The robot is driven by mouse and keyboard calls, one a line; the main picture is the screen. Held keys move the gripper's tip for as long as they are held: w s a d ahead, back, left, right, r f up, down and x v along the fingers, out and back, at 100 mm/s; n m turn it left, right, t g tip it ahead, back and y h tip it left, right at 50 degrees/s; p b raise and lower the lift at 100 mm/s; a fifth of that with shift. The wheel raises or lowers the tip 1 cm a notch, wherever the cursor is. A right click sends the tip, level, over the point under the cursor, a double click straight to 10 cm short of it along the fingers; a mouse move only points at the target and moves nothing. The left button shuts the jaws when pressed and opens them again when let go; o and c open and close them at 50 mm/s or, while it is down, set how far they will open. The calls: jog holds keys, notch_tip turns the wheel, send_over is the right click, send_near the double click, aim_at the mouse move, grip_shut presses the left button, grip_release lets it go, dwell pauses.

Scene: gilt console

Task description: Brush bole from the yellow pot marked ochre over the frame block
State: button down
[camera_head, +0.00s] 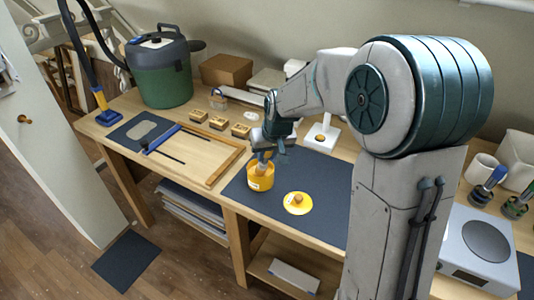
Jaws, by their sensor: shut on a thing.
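The yellow pot (260,178) stands open on the dark mat, with a pale label on its front too small to read. My gripper (268,151) is directly above the pot and shut on a slim thing that looks like a brush (262,160). Its lower end goes down into the pot's mouth, so its tip is hidden. A yellow lid (298,203) with a wooden knob lies on the mat to the right of the pot. Several small wooden blocks (219,123) sit behind the wooden frame; I cannot tell which thing is the frame block.
The dark mat (325,220) has free room around the lid. A wooden frame with tools (222,167) lies to the left. A green vacuum (160,80) stands at the back left. A grey device (480,245) and jars are at the right, beyond my arm.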

dwell(0.3)
jog(key=shift+r+p, duration=2.3)
jog(key=shift+r, duration=1.2)
jog(key=c, duration=1.9)
grip_release()
jog(key=shift+c, duration=0.9)
jog(key=shift+f, duration=0.1)
